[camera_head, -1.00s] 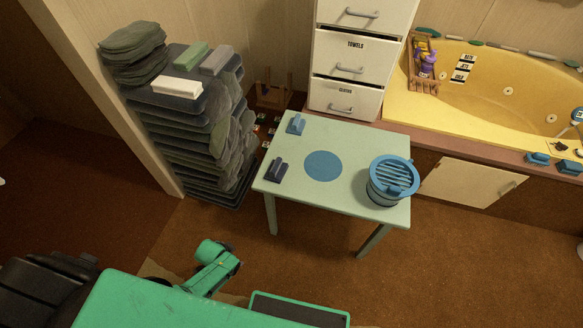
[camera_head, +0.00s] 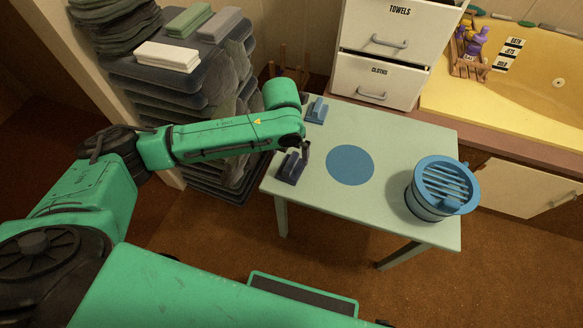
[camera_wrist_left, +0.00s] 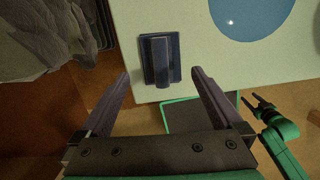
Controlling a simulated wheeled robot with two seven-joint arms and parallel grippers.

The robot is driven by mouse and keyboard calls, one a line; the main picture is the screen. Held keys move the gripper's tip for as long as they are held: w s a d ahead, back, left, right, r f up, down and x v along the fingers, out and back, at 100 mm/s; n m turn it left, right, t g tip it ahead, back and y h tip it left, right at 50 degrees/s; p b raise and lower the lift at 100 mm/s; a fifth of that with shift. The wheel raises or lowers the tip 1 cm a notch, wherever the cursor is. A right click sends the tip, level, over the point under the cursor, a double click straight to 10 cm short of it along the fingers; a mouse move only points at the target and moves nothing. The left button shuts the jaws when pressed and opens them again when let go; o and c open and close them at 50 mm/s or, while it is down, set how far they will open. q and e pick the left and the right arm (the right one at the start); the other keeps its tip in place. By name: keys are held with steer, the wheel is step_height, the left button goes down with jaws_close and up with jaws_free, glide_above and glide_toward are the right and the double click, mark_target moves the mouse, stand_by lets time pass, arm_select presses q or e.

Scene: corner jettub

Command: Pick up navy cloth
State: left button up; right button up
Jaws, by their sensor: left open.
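The navy cloth (camera_head: 290,169) lies on the left front corner of the pale green table (camera_head: 396,140), a folded strip raised on a flat base. In the left wrist view the navy cloth (camera_wrist_left: 160,60) is centred just beyond the fingertips. My left gripper (camera_head: 303,153) is over that corner, close above the cloth, and partly hides it in the head view. In the left wrist view my left gripper (camera_wrist_left: 160,76) is open with nothing between its fingers. My right gripper (camera_wrist_left: 255,104) shows small at the right of that view, off the table; its jaw state is unclear.
A blue cloth (camera_head: 316,110) lies at the table's back left corner. A flat blue disc (camera_head: 350,165) is mid-table. A blue slatted basket (camera_head: 423,206) stands at the right. A drawer cabinet (camera_head: 380,75) is behind, and dark stacked towels (camera_head: 185,90) are at the left.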

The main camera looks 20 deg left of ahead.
arm_select(q)
steer(key=f, duration=0.2)
steer(key=f+b, duration=0.1)
steer(key=f, duration=0.1)
steer(key=w+f, duration=0.1)
steer(key=shift+d+f, duration=0.1)
steer(key=shift+f, duration=0.3)
steer(key=shift+r, duration=0.1)
steer(key=c, duration=1.1)
arm_select(e)
steer(key=w, duration=0.3)
steer(key=shift+w+a+r, duration=0.15)
steer(key=shift+a+r, duration=0.05)
steer(key=shift+a, duration=0.1)
arm_select(q)
steer(key=shift+r, duration=0.3)
step_height(320, 180, up, 12)
steer(key=p, duration=0.3)
step_height(320, 180, up, 7)
glide_above(291, 161)
steer(key=shift+r+p, duration=0.2)
steer(key=shift+p, duration=0.15)
arm_select(e)
steer(key=s+d+r, duration=0.1)
steer(key=s, duration=0.5)
